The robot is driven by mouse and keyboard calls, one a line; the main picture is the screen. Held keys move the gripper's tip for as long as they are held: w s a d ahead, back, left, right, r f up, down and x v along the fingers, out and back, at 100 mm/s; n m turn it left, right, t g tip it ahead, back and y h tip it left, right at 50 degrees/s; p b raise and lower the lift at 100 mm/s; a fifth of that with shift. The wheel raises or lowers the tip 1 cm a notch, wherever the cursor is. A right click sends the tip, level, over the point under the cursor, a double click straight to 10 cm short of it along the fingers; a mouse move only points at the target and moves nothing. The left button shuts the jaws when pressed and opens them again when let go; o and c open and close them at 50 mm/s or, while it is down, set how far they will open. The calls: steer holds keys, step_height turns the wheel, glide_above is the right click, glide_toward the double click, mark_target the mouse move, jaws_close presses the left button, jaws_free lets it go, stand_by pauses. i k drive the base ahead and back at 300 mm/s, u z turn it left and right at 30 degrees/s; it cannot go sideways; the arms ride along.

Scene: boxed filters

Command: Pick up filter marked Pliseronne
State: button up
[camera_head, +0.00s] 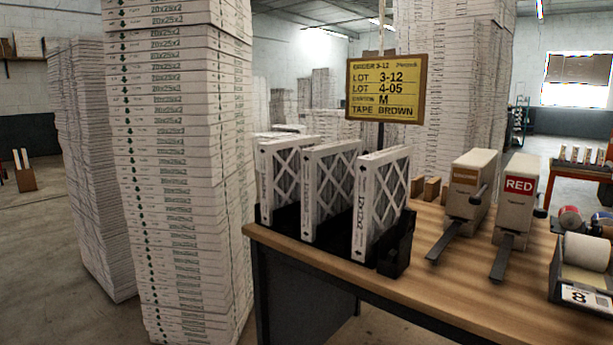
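Three white-framed pleated filters stand upright in a black rack (398,250) on the wooden table (430,285). The left filter (268,185), the middle filter (312,195) and the right filter (364,210) have gaps between them. The right one's edge carries print that seems to read 12x12x2. Small marks on the other edges are too small to read, and I cannot make out the name Pliseronne on any of them. My gripper is not in view.
Tall stacks of boxed filters (180,150) stand left of the table. A yellow order sign (386,88) rises behind the rack. Two tape dispensers, one beige (470,185) and one marked RED (518,187), and a label roll holder (583,265) occupy the right side. The front table strip is clear.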

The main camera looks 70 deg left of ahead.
mark_target(328, 170)
steer(key=u, duration=0.2)
steer(key=k, duration=0.7)
steer(key=u, duration=0.55)
steer(key=k, duration=0.6)
steer(key=u, duration=0.6)
steer(key=i, duration=0.75)
steer(key=u, duration=0.7)
steer(key=i, duration=1.45)
steer(key=z, duration=0.05)
